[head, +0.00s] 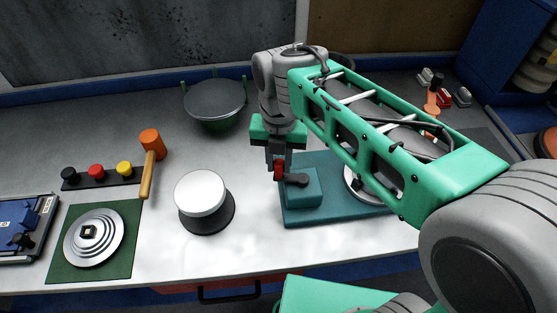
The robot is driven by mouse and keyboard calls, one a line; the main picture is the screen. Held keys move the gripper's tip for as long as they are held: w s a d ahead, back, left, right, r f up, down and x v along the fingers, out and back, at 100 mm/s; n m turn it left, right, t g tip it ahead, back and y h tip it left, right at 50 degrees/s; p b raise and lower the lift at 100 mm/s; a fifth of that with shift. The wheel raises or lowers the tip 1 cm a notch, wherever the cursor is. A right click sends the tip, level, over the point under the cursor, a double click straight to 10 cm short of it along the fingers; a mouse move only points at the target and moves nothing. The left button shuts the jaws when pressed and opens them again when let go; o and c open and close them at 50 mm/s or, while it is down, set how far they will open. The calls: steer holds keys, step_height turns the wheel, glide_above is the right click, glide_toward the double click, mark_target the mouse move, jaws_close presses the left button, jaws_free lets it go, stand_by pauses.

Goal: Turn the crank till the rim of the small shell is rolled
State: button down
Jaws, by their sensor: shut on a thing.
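The teal machine (300,215) sits on the bench at the middle right, with a raised block (305,200) on its front left. The crank's dark arm (297,180) lies on this block, and its red handle (279,172) stands at the left end. My gripper (279,160) points down and is shut on the red handle. A round silvery piece (352,183) on the machine shows partly behind my arm. It may be the small shell, but my arm hides much of it and its rim cannot be judged.
A white-topped cylinder (200,192) on a dark base stands left of the machine. An orange mallet (151,145), a button strip (97,178) and a stepped metal disc (94,238) on a green mat lie further left. A lidded pot (215,100) stands behind.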

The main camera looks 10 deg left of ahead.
steer(key=c, duration=1.2)
jaws_free()
steer(key=shift+r, duration=0.1)
step_height(320, 180, up, 8)
steer(key=shift+f+b, duration=0.15)
steer(key=shift+b, duration=0.3)
